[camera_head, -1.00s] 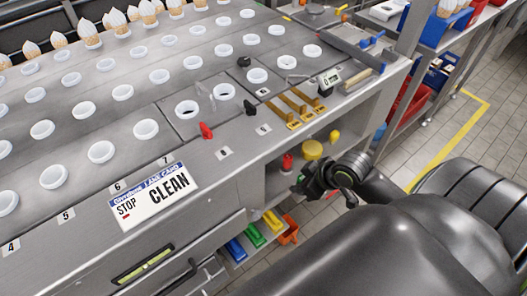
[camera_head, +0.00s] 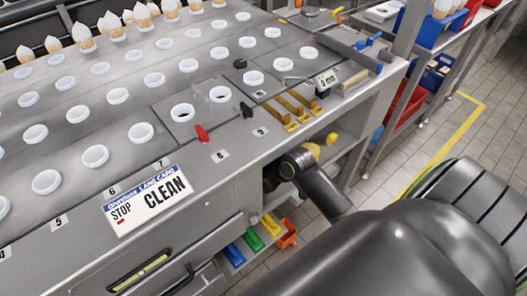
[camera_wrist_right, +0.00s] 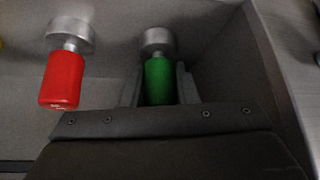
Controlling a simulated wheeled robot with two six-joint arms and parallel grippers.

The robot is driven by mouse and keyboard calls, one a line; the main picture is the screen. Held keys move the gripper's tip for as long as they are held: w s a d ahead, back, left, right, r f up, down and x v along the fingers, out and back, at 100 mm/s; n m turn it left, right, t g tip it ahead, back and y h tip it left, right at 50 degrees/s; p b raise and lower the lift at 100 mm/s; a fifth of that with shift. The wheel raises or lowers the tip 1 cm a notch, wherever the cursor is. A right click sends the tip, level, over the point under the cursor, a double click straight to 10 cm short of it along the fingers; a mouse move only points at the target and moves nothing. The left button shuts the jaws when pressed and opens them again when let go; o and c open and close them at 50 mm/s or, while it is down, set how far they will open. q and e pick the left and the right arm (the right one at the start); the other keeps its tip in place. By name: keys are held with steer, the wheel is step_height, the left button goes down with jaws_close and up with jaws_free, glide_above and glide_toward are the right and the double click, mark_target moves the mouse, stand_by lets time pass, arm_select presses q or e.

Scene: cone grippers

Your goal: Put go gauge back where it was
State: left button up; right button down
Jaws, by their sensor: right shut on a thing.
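The go gauge, with a green handle (camera_wrist_right: 159,84) and a round metal end (camera_wrist_right: 156,38), is between the fingers of my right gripper (camera_wrist_right: 159,88) in the right wrist view. The gripper is shut on the green handle. The metal end points away from the gripper, near a grey surface; I cannot tell whether it touches it. A similar gauge with a red handle (camera_wrist_right: 62,80) stands to its left, apart from the gripper. In the head view my right wrist (camera_head: 291,164) reaches into the shelf under the bench, so the gripper and both gauges are hidden there. My left gripper is not in view.
A grey wall (camera_wrist_right: 285,75) of the compartment is close on the right of the gripper. A yellow thing (camera_head: 332,138) shows at the shelf's front. Yellow, green and blue bins (camera_head: 253,239) are below.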

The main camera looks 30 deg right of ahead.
steer(key=c, duration=1.1)
jaws_free()
steer(key=shift+f, duration=0.1)
steer(key=shift+c, duration=0.2)
steer(key=p+v, duration=0.1)
steer(key=v, duration=0.6)
steer(key=shift+s+r, duration=0.15)
steer(key=shift+r, duration=0.2)
